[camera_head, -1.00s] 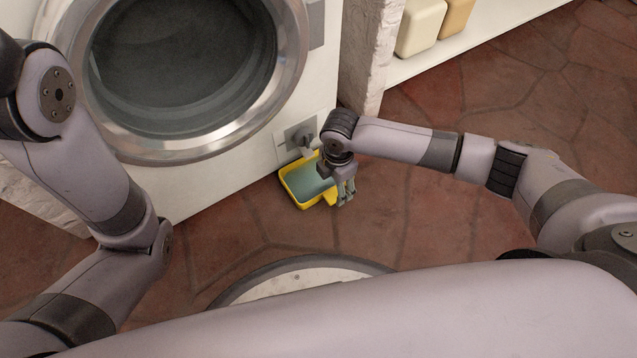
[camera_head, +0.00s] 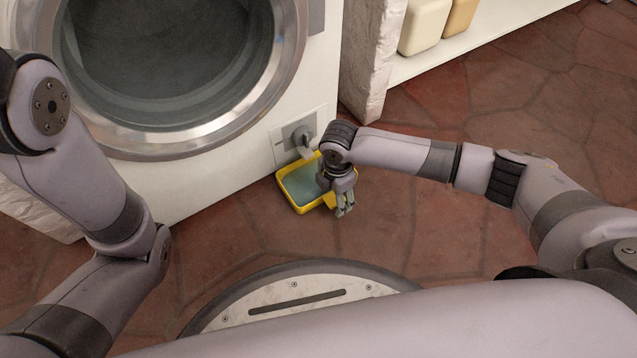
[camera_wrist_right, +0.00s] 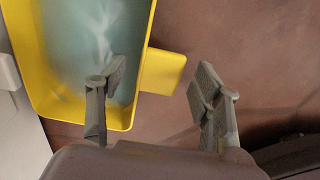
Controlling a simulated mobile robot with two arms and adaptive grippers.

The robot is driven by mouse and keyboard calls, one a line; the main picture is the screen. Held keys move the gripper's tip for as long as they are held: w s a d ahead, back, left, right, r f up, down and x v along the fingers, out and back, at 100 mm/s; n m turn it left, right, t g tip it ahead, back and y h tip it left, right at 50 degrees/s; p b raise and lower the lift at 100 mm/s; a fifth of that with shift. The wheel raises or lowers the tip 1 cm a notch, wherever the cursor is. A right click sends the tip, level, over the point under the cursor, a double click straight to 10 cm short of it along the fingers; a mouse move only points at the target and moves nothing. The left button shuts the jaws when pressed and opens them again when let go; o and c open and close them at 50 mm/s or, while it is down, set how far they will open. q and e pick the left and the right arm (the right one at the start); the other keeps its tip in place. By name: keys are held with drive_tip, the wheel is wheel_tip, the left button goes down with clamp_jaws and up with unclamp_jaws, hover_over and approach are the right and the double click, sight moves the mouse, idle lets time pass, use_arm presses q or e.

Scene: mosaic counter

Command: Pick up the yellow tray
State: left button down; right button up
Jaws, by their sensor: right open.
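The yellow tray (camera_head: 288,199) stands on the tiled floor against the front of the washing machine, below its drain spout. It holds bluish water. It also shows in the right wrist view (camera_wrist_right: 121,117), with a flat yellow handle tab (camera_wrist_right: 163,72) on its side. My right gripper (camera_head: 344,209) is open and empty at the tray's right side. In the right wrist view its fingers (camera_wrist_right: 158,88) stand apart, one over the tray's corner and one right of the tab, with the tab between and beyond them. My left arm shows at the left, but its gripper is out of view.
The washing machine (camera_head: 240,165) with its round door stands behind the tray. A grey drain spout (camera_head: 301,139) sticks out just above the tray. A rough white wall end (camera_head: 372,60) and a shelf with containers (camera_head: 425,25) are right of it. The floor to the right is clear.

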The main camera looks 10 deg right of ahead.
drive_tip(key=shift+c, duration=0.2)
clamp_jaws()
idle(0.5)
